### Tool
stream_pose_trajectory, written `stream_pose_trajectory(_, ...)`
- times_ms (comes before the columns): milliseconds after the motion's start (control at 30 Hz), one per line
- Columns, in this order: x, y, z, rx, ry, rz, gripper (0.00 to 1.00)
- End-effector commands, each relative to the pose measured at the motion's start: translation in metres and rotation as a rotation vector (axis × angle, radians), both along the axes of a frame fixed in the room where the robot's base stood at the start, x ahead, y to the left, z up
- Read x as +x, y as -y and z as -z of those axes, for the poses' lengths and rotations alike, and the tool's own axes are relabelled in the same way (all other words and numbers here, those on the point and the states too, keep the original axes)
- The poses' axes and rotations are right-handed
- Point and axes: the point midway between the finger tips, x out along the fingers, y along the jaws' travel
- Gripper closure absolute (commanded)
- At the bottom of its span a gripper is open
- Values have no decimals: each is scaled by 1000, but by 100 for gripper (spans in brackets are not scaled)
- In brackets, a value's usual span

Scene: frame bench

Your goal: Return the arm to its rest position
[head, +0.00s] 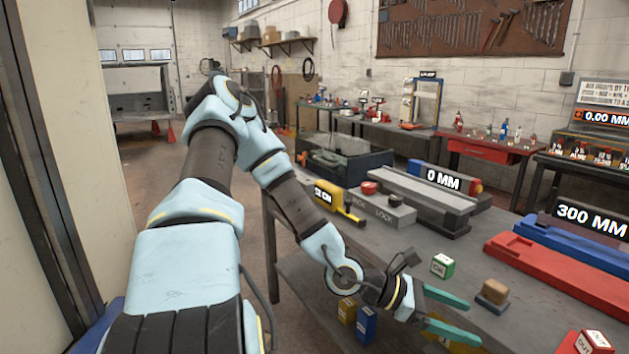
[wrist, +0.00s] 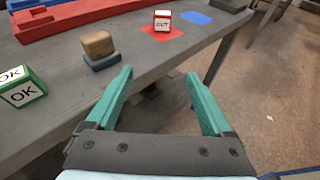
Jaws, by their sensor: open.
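My arm stretches from the left of the head view down to the lower right. My gripper (head: 462,318) is at the near edge of the grey bench (head: 400,240). In the wrist view its two teal fingers (wrist: 160,100) are spread apart with nothing between them. They point over the bench's edge, with the dark underside and floor behind. A brown block on a dark base (head: 493,293) stands on the bench beyond the fingertips, apart from them; it also shows in the wrist view (wrist: 98,46).
A green OK cube (head: 442,266) and a red OUT cube (head: 592,342) stand on the bench. A red rail (head: 555,275), a yellow tape measure (head: 338,200) and a grey vise-like block (head: 420,200) lie farther back. Blue and yellow boxes (head: 366,322) sit below.

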Motion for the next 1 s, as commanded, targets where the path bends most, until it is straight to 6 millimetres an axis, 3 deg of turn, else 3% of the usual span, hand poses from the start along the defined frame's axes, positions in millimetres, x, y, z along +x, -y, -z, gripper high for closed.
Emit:
stream_pose_trajectory(367, 18, -32, 34, 182, 252, 66, 14)
stream_pose_trajectory(567, 38, -69, 55, 349, 464, 153, 14)
stream_pose_trajectory(767, 71, -138, 65, 601, 741, 338, 14)
stream_pose_trajectory(867, 89, -183, 56, 743, 871, 477, 14)
stream_pose_trajectory(1000, 103, -239, 29, 893, 995, 680, 14)
